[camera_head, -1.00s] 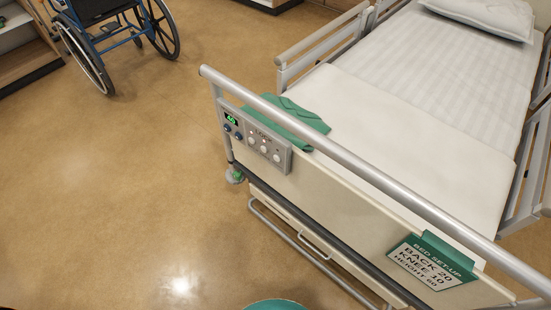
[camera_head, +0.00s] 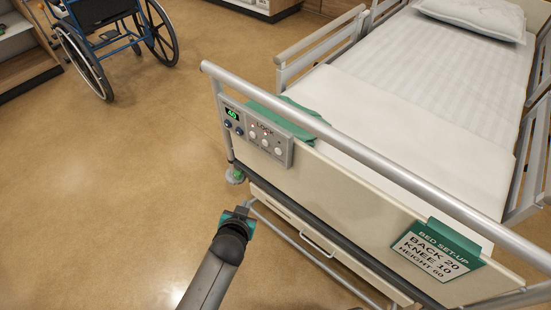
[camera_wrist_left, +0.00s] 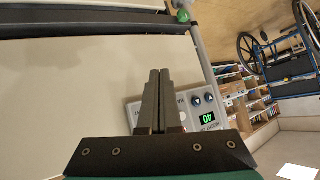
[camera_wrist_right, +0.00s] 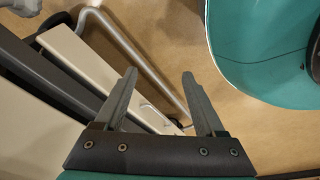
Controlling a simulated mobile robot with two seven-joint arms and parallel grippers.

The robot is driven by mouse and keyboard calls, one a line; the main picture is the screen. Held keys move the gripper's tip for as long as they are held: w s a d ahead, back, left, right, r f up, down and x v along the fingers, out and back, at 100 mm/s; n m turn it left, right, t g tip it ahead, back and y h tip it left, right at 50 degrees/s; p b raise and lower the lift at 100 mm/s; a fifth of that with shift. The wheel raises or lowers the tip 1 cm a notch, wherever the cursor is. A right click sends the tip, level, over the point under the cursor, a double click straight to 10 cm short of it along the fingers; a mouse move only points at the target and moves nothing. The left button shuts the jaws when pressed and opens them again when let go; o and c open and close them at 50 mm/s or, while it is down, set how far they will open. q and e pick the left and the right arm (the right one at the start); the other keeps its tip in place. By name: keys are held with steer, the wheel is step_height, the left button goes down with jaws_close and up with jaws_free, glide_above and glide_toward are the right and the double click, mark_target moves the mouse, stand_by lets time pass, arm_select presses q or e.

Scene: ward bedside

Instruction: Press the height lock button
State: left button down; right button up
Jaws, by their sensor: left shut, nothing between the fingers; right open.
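The control panel (camera_head: 255,132) is a grey box on the left end of the bed's footboard. It has a green lit display (camera_head: 232,113), which reads 40 in the left wrist view (camera_wrist_left: 208,119). Two blue buttons (camera_head: 233,129) sit below the display, and a row of white round buttons (camera_head: 264,142) sits under a LOCK label. The button labels are too small to tell which is height. My left gripper (camera_head: 238,212) is shut and empty, below and apart from the panel. Its fingers (camera_wrist_left: 154,72) hide part of the panel in the left wrist view. My right gripper (camera_wrist_right: 159,74) is open and empty, outside the head view.
A set-up card (camera_head: 437,250) on the footboard reads back 20, knee 10, height 60. A wheelchair (camera_head: 115,40) stands far left. The floor left of the bed is clear.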

arm_select(q)
steer(key=w+r+t, duration=0.2)
steer(key=w+r, duration=0.1)
steer(key=r, duration=0.4)
steer(key=shift+w+d+r, duration=0.15)
steer(key=shift+d+r, duration=0.05)
steer(key=shift+d, duration=0.2)
arm_select(e)
steer(key=shift+w+a+r, duration=0.15)
steer(key=shift+a+r, duration=0.2)
steer(key=shift+a, duration=0.1)
